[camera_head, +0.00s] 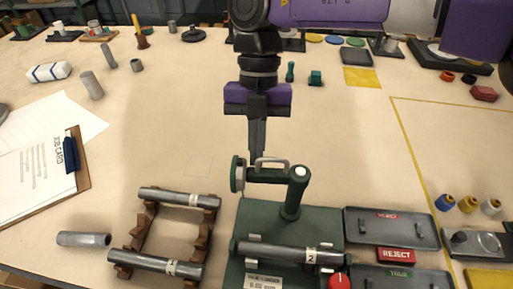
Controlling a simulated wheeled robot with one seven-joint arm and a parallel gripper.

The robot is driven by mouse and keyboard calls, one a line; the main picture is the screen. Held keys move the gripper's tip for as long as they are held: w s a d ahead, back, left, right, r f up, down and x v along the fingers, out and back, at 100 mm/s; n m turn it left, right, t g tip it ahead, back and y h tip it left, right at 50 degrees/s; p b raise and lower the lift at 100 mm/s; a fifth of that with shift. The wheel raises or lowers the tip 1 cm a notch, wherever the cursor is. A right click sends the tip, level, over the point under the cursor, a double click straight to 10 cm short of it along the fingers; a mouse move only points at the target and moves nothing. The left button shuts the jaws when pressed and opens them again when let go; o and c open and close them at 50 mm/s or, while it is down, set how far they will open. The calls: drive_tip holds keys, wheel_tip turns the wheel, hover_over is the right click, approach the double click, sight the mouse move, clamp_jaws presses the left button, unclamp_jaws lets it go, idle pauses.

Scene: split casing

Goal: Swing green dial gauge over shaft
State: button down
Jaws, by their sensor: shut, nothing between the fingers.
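The green dial gauge (238,174) sits at the left end of a green swing arm (268,176). A grey loop handle (272,160) rises from this arm. The arm joins a green post (293,196) on a green base plate (312,216). The gauge stands behind the shaft marked 2 (285,253), which lies across supports at the front of the plate. My gripper (257,156) points down, shut and empty, with its tips at the arm beside the handle's left end. I cannot tell whether they touch it.
A brown rack (142,222) at left holds two shafts, one marked 1 (155,263). A loose cylinder (84,239) lies farther left. Grey trays (392,226) and a red REJECT label (395,255) are right of the plate. The table behind the gauge is mostly clear.

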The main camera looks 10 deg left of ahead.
sight(252, 173)
drive_tip(key=shift+s+a+r+n+h+p, duration=0.1)
drive_tip(key=shift+s+a+n+h+p, duration=0.1)
drive_tip(key=shift+s+n+p, duration=0.25)
drive_tip(key=shift+s+a+r+n+h+p, duration=0.1)
drive_tip(key=shift+s+n+h+p, duration=0.15)
drive_tip(key=shift+n, duration=0.3)
drive_tip(key=s+n+p, duration=0.1)
drive_tip(key=s+n, duration=0.1)
drive_tip(key=shift+f+n+h, duration=0.1)
drive_tip(key=shift+n+h, duration=0.2)
drive_tip(key=shift+h, duration=0.05)
drive_tip(key=s+d+n+t+h+b, duration=0.2)
drive_tip(key=s+d+n+t, duration=0.2)
drive_tip(key=s+n, duration=0.4)
drive_tip(key=shift+d+n+h+b, duration=0.35)
drive_tip(key=shift+d+n, duration=0.35)
drive_tip(key=shift+n, duration=1.8)
drive_tip(key=shift+f, duration=0.1)
